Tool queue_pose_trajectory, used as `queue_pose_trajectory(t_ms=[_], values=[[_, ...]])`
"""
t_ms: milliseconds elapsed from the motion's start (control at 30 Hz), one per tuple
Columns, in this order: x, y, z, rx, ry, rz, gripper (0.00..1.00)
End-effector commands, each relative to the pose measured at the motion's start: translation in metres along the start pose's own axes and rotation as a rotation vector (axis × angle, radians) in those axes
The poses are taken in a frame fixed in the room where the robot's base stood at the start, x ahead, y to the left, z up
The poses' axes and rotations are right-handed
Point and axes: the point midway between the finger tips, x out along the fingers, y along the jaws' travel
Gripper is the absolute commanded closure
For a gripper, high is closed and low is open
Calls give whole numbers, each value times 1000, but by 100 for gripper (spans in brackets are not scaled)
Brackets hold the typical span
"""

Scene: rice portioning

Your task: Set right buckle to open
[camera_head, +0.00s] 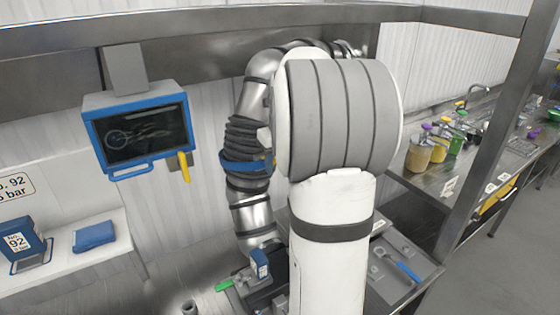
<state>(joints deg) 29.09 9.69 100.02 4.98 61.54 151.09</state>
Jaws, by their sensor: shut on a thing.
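My own white and grey arm fills the middle of the view and hides much of the machine behind it. My gripper is not visible. A dark device (262,287) at the bottom centre carries a small blue block (259,262) and a green handle (223,286). Its right part is behind my arm. To the right of the arm, a blue-handled part (406,271) lies on a grey metal surface (424,268). I cannot pick out the right buckle with certainty, nor tell whether it is open or closed.
A silver pipe (248,215) with a black corrugated section hangs behind my arm. A blue-framed screen (140,131) is at the upper left. A white shelf (80,260) holds blue boxes. At the right, a steel counter (448,187) with containers stands behind a metal post (488,145).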

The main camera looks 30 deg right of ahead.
Motion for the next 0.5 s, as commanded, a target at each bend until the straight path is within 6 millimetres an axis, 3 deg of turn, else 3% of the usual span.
queue_pose_trajectory(t_ms=[267, 300, 500], values=[[-3, -1, 2, -2, -9, -4, 100], [-3, -1, 2, -2, -10, -3, 58], [-2, -1, 1, 0, -6, -1, 42]])
